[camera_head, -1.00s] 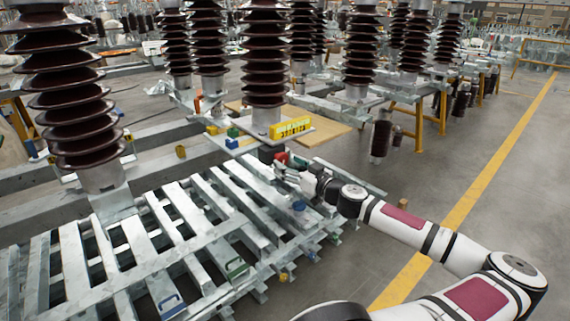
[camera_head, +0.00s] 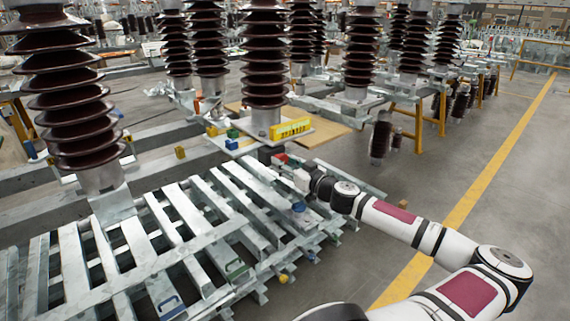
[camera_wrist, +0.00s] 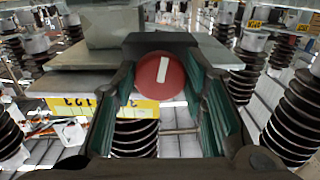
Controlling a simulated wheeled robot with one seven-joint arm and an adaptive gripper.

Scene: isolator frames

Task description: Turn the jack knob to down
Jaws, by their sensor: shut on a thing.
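The jack (camera_head: 268,153) is a dark box at the near edge of the plate under the middle insulator. Its round red knob (camera_wrist: 160,84) faces the wrist camera and carries a white bar mark (camera_wrist: 163,69), tilted slightly off the picture's vertical. In the head view the knob is only a small red spot (camera_head: 281,158), partly hidden by my gripper. My gripper (camera_head: 286,161) is at the jack's front. In the wrist view its green-lined fingers (camera_wrist: 163,92) stand left and right of the knob, closed on it.
A yellow numbered sign (camera_head: 290,128) stands on the plate just behind the jack. Stacked grey metal frames (camera_head: 185,225) fill the space left of and below my gripper. Tall brown insulators (camera_head: 265,65) rise behind. The grey floor (camera_head: 475,215) at right is open.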

